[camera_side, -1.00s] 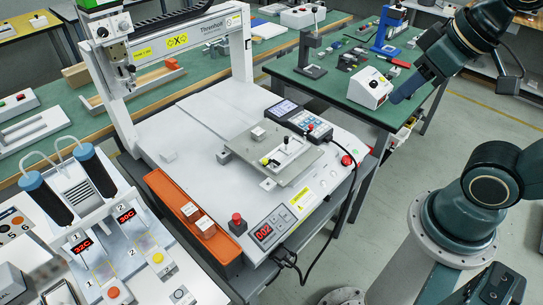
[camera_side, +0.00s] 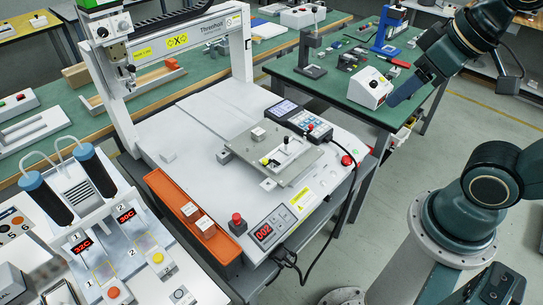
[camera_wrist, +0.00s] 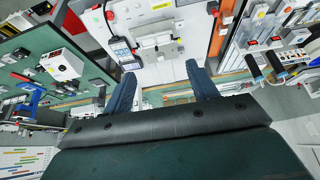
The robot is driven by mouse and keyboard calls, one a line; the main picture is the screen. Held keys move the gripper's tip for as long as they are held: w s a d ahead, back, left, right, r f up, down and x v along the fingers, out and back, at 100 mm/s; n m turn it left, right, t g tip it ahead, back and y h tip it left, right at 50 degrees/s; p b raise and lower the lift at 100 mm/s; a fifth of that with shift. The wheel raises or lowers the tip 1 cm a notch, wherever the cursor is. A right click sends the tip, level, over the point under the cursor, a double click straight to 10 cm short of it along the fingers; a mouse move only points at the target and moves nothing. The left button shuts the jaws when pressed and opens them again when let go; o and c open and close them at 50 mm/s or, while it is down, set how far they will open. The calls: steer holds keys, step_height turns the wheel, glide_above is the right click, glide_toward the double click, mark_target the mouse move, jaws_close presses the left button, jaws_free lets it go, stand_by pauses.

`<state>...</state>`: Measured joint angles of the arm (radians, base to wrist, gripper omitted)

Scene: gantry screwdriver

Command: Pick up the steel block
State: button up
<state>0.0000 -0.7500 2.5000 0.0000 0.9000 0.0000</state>
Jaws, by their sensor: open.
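Several small blocks show in the side view, and I cannot tell for sure which is the steel block. A grey block (camera_side: 223,157) sits on the white machine bed against the left of the fixture plate (camera_side: 290,165). In the side view my gripper (camera_side: 405,90) is high at the upper right, well away from these blocks.
An orange tray (camera_side: 165,190) with pale blocks lies along the bed's left front. A handheld controller (camera_side: 298,118) stands behind the fixture, with a black cable looping at the right. The gantry (camera_side: 190,38) spans the back. The bed's left middle is mostly clear.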

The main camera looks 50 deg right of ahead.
steer(key=n+g, duration=0.6)
steer(key=n, duration=1.2)
glide_above(258, 131)
step_height(258, 131, down, 22)
steer(key=shift+a+r, duration=0.1)
steer(key=shift+r, duration=0.1)
steer(key=shift+f, duration=0.15)
steer(key=shift+f, duration=4.15)
